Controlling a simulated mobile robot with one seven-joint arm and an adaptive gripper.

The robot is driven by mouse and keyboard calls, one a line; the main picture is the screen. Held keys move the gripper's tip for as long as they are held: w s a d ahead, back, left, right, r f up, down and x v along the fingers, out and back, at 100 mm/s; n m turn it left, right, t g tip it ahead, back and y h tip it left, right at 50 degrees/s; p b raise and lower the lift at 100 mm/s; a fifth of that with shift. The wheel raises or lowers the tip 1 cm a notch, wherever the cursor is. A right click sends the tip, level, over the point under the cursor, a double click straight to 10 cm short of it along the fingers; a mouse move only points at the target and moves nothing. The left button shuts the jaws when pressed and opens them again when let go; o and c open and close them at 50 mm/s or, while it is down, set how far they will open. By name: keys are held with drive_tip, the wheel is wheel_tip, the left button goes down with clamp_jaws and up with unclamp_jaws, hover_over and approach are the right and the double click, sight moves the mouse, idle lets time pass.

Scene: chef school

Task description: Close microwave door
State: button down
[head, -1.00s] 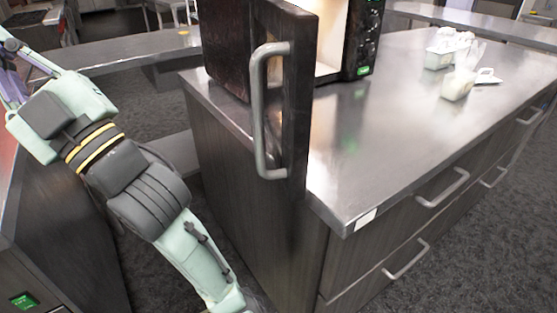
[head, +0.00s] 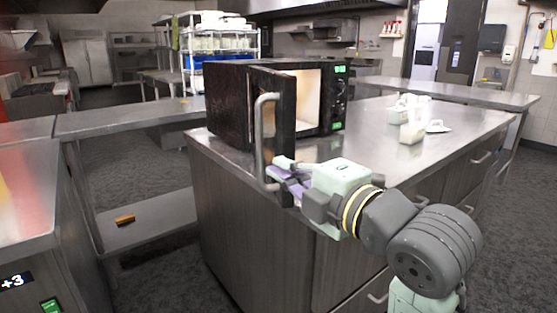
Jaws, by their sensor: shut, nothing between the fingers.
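The black microwave (head: 228,105) stands on the steel-topped counter with its lit inside showing. Its door (head: 264,118) stands open, swung out toward me, with a grey vertical bar handle (head: 261,140) on it. My gripper (head: 277,176) is at the lower part of the door, close by the handle's bottom end. Its fingers are partly hidden behind the handle and against the door, so I cannot tell whether they touch it. The gripper is shut with nothing seen in it.
White containers (head: 411,122) stand on the counter (head: 375,140) to the right of the microwave. Drawers with bar handles line the counter's front. Another steel counter (head: 30,190) is at the left. A lower shelf (head: 150,222) bears a small brown item (head: 125,220).

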sight(260, 143)
drive_tip(key=w+p, duration=0.1)
drive_tip(key=w, duration=0.2)
drive_tip(key=w+a+p, duration=0.1)
drive_tip(key=w, duration=0.2)
drive_tip(key=w+a+p, duration=0.1)
drive_tip(key=w, duration=0.2)
drive_tip(key=shift+w+a, duration=0.1)
drive_tip(key=shift+a, duration=0.15)
drive_tip(key=shift+w+d, duration=0.1)
drive_tip(key=shift+d, duration=0.3)
drive_tip(key=shift+d+f, duration=0.1)
drive_tip(key=shift+d, duration=0.05)
